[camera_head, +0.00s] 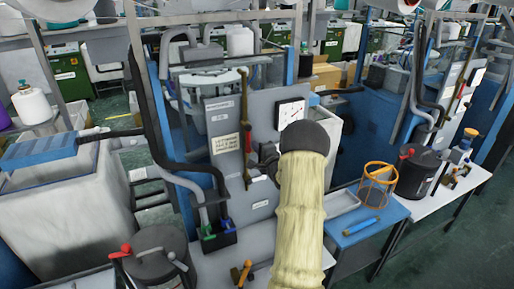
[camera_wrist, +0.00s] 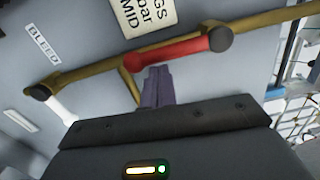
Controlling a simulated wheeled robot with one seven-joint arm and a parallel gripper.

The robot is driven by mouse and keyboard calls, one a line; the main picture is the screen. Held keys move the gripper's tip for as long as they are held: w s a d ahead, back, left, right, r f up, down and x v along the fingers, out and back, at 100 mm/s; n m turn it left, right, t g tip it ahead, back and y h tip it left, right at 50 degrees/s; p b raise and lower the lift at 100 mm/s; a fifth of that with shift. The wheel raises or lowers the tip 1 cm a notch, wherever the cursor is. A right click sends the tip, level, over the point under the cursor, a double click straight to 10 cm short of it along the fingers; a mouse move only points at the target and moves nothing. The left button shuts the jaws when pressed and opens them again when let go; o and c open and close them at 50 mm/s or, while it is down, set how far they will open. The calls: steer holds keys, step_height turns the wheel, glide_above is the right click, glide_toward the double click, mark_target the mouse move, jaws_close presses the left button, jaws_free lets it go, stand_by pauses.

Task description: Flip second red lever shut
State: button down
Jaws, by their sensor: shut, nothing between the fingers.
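In the wrist view a red lever (camera_wrist: 168,56) runs along a brass pipe (camera_wrist: 275,22) on a grey panel, its right end at a dark round knob or hub (camera_wrist: 218,39). My gripper (camera_wrist: 158,72) is shut and empty, its purple fingertips just below the lever's middle; I cannot tell whether they touch it. A white lever (camera_wrist: 60,110) hangs at the left from another dark hub. In the head view my gripper (camera_head: 266,156) is at the grey panel (camera_head: 262,195), and my sleeved arm hides part of the panel.
The panel carries a gauge (camera_head: 291,113) and a paper label (camera_head: 227,143). A blue side table (camera_head: 350,240) at the right holds an orange wire basket (camera_head: 378,185). A dark drum (camera_head: 160,250) with a red handle stands at lower left.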

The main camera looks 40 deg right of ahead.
steer(key=shift+a+m, duration=0.25)
steer(key=shift+m, duration=0.15)
steer(key=a+m, duration=0.2)
steer(key=m, duration=0.1)
steer(key=shift+w+a+f+m, duration=0.1)
steer(key=shift+w+a+m, duration=0.05)
steer(key=shift+w+m, duration=0.2)
steer(key=w+a+r+m, duration=0.1)
steer(key=a+r+m, duration=0.4)
steer(key=m, duration=0.7)
steer(key=shift+w+a+r+t+h, duration=0.15)
steer(key=shift+w+a+t+h, duration=0.2)
steer(key=shift+a, duration=0.3)
steer(key=shift+s, duration=0.1)
